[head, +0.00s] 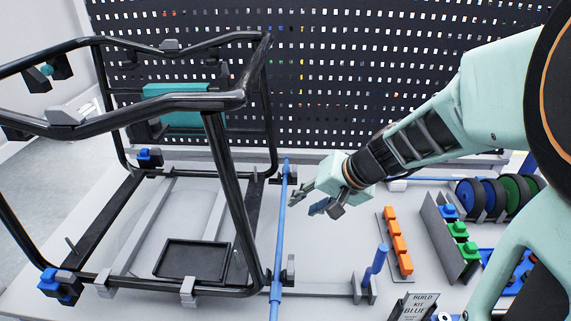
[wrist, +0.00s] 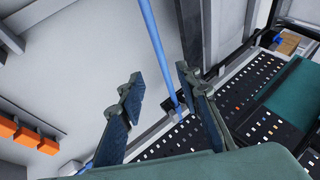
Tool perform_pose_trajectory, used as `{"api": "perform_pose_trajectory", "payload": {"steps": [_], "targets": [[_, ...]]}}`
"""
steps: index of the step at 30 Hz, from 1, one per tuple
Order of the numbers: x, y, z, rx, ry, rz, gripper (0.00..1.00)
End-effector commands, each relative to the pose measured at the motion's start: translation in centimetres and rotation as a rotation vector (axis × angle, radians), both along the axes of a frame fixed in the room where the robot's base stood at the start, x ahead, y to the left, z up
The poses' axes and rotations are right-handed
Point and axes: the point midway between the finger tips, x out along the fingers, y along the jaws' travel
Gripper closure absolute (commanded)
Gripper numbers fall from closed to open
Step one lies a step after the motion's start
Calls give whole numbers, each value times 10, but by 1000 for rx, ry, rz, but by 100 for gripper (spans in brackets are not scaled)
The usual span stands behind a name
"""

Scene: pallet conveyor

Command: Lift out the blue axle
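The blue axle (head: 281,225) is a long thin rod lying along the right side of the black tubular frame, running from the back of the table to the front edge. In the wrist view the blue axle (wrist: 158,50) crosses the gap between my fingers, beyond the tips. My gripper (head: 311,200) is a little to the right of the axle's far half, pointing left and down. In the wrist view my gripper (wrist: 158,82) is open and empty, its two fingers well apart. I cannot tell its exact height above the axle.
The black frame (head: 219,150) stands on the left, with a black tray (head: 192,261) inside its base. To the right are an orange block strip (head: 397,240), a short blue cylinder (head: 376,262), a bin with green blocks (head: 459,229) and several wheels (head: 490,195). A perforated wall closes the back.

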Motion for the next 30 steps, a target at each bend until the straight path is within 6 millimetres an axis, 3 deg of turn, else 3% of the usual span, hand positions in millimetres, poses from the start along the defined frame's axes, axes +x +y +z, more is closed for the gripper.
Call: {"api": "perform_pose_trajectory", "payload": {"steps": [8, 16, 24, 30], "targets": [[15, 19, -34, 1, 2, 3, 69], [22, 27, -48, 1, 2, 1, 69], [34, 44, -78, 0, 3, 1, 69], [38, 48, -84, -1, 1, 1, 69]]}}
